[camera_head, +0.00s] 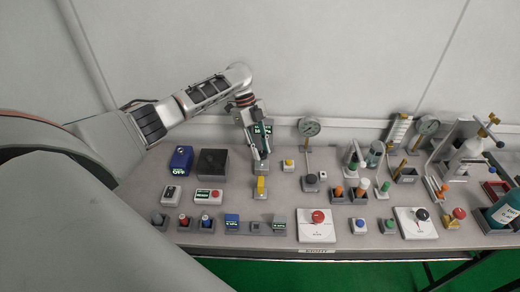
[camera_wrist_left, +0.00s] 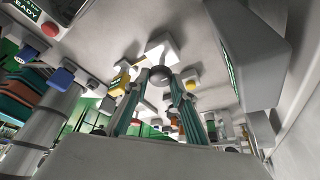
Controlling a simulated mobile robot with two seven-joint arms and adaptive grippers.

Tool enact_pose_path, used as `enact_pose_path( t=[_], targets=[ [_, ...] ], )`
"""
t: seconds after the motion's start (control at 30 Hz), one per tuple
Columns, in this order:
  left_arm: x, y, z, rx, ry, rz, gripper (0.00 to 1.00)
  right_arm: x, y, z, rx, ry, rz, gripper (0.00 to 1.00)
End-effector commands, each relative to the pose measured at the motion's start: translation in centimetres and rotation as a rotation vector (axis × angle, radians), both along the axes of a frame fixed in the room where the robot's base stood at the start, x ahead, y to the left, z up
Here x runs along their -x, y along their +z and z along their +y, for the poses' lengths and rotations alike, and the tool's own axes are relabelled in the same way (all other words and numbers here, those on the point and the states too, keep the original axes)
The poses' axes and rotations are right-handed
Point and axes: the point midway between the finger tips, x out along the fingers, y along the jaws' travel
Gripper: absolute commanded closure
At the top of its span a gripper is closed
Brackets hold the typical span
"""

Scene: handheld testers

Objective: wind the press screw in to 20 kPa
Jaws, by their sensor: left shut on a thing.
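My left gripper (camera_head: 262,161) points down at the back middle of the bench. In the left wrist view its two teal fingers (camera_wrist_left: 160,82) close in on a dark grey round knob (camera_wrist_left: 160,75), with a pale block behind it. The gripper is shut on this knob, which I take to be the press screw's; the fingers hide it in the head view. A dark unit with a green-lit display (camera_head: 262,129) stands right behind the gripper; its reading is too small to tell. A large grey housing with a green display (camera_wrist_left: 232,75) is close on the right of the wrist view. My right gripper is not in view.
A yellow block (camera_head: 261,187) stands just in front of the gripper, and a yellow button box (camera_head: 289,164) is to its right. A dark box (camera_head: 213,162) is to the left. A dial gauge (camera_head: 309,127) rises behind. Several button boxes line the front edge.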

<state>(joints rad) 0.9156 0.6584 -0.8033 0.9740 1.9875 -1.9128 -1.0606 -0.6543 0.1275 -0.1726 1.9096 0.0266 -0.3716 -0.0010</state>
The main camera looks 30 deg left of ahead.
Motion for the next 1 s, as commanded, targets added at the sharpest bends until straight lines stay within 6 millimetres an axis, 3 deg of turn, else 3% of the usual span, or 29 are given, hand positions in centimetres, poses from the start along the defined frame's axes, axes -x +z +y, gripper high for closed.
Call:
enact_pose_path(
  t=[0.5,1.0],
  targets=[
    [-0.46,0.15,-0.14,0.000,-0.422,-0.002,0.97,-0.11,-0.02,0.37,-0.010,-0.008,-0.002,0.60],
    [-0.51,0.14,-0.06,-0.003,-0.567,-0.002,0.97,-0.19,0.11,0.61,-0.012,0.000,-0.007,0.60]
  ],
)
